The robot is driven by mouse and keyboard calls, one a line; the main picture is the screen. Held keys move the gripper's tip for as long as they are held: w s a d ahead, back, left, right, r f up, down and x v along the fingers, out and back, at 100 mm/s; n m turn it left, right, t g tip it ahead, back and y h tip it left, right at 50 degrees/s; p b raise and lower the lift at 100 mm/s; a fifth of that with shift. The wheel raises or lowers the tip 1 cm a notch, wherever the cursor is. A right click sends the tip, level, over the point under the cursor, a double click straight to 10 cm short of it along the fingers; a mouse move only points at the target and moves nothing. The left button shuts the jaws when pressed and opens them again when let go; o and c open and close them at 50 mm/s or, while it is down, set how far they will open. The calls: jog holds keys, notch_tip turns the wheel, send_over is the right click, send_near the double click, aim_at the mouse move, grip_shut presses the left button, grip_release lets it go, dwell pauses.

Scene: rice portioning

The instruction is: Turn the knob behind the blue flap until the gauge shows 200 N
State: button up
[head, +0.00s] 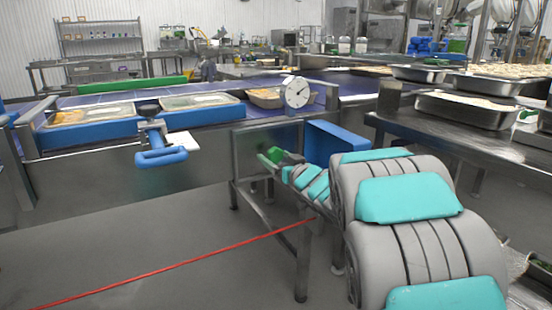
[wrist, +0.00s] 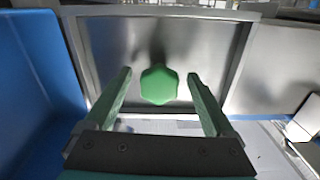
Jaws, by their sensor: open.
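The green knob (wrist: 159,84) sits on a bare metal panel in the wrist view, with a lobed rim. My gripper (wrist: 159,73) is open, one green finger on each side of the knob, with a visible gap on both sides. Whether the fingertips reach as deep as the knob, I cannot tell. In the head view my gripper (head: 273,156) is beside the blue flap (head: 336,143), which stands away from the metal frame. A blue panel (wrist: 35,80) fills the left of the wrist view. The round white gauge (head: 297,92) has a dark needle; its figures are too small to read.
A conveyor (head: 215,116) with trays in blue carriers runs behind the gripper. A blue-handled device (head: 160,150) juts from its front edge. A steel table (head: 440,135) with metal pans stands at right. A red line crosses the otherwise open floor at left.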

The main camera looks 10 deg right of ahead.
jog(key=shift+w, duration=0.15)
jog(key=shift+c, duration=0.3)
jog(key=c, duration=1.3)
jog(key=shift+n, duration=0.4)
jog(key=n+b, duration=0.1)
jog(key=n, duration=0.3)
jog(key=shift+d+b, duration=0.1)
jog(key=shift+b, duration=0.25)
jog(key=n+b, duration=0.2)
jog(key=n, duration=0.4)
jog(key=shift+r+n, duration=0.1)
jog(key=shift+n, duration=0.2)
